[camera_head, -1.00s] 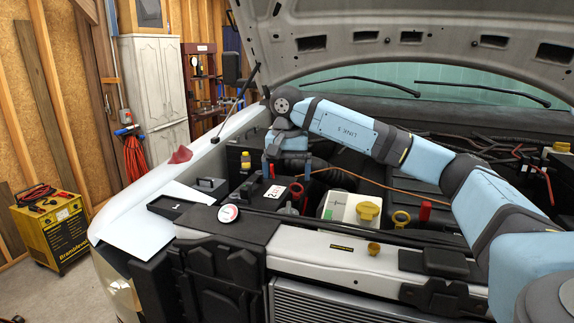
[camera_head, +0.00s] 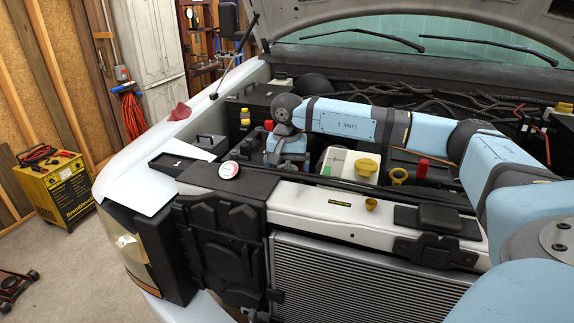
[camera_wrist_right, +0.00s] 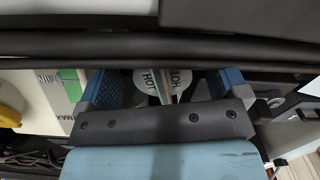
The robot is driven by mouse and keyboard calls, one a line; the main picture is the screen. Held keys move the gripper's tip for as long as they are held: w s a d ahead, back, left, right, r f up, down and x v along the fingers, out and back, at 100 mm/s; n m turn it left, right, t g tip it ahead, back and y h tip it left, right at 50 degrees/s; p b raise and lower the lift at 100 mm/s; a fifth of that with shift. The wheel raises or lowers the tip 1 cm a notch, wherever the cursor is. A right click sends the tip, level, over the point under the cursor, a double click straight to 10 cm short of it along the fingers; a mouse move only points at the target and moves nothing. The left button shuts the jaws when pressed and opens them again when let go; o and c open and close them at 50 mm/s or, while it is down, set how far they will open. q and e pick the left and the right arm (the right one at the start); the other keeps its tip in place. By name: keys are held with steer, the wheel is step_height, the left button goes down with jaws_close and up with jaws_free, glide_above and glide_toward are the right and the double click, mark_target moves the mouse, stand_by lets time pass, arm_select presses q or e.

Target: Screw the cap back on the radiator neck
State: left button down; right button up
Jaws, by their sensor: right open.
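My right gripper (camera_head: 288,160) reaches down behind the black front crossbar, left of the white coolant reservoir (camera_head: 336,160). In the right wrist view its blue fingers (camera_wrist_right: 160,92) are apart, on either side of a round white disc (camera_wrist_right: 150,80) marked "HOT", probably the cap. Part of the disc is hidden, and I cannot tell whether the fingers touch it. In the head view that disc is hidden. My left gripper is not in view.
A round white-faced gauge (camera_head: 229,170) lies on the black front cover (camera_head: 200,178). The reservoir's yellow cap (camera_head: 366,167) and a yellow ring handle (camera_head: 398,176) stand near the neck.

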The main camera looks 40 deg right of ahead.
mark_target(289, 167)
steer(key=c, duration=1.1)
steer(key=m, duration=0.6)
steer(key=shift+w+f, duration=0.15)
steer(key=o, duration=1)
steer(key=shift+o, duration=0.5)
steer(key=shift+s+d+r, duration=0.15)
steer(key=shift+s+r, duration=0.05)
steer(key=shift+s, duration=0.2)
steer(key=shift+w, duration=0.25)
steer(key=shift+r, duration=0.25)
step_height(289, 167, up, 13)
steer(key=b, duration=0.2)
steer(key=shift+s+r, duration=0.15)
steer(key=shift+s, duration=0.05)
